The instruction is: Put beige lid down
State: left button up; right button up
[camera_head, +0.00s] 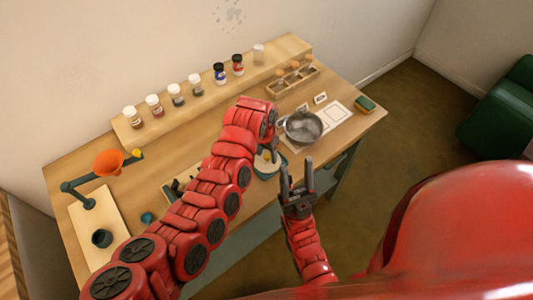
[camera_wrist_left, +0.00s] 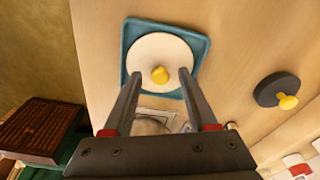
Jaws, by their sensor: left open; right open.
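In the head view, the lid (camera_head: 266,161) and the tray (camera_head: 264,175) are partly hidden by my left arm and gripper (camera_head: 271,150). My right gripper (camera_head: 297,178) is open and empty, in front of the table's near edge.
A dark lid with a yellow knob (camera_wrist_left: 270,91) lies right of the tray in the left wrist view. A metal pot (camera_head: 303,127) stands right of my left gripper. Several jars line the back shelf (camera_head: 206,96).

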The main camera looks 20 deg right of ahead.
aim_at(265, 158)
pick_arm(q)
jog(key=r+b, duration=0.1)
jog(key=r, duration=0.1)
jog(key=r+b, duration=0.1)
jog(key=r, duration=0.1)
jog(key=r+b, duration=0.1)
jog(key=r, duration=0.1)
jog(key=shift+s+a, duration=0.1)
jog(key=shift+a, duration=0.15)
notch_tip(265, 158, up, 6)
jog(key=shift+s+a+p, duration=0.3)
jog(key=shift+f, duration=0.1)
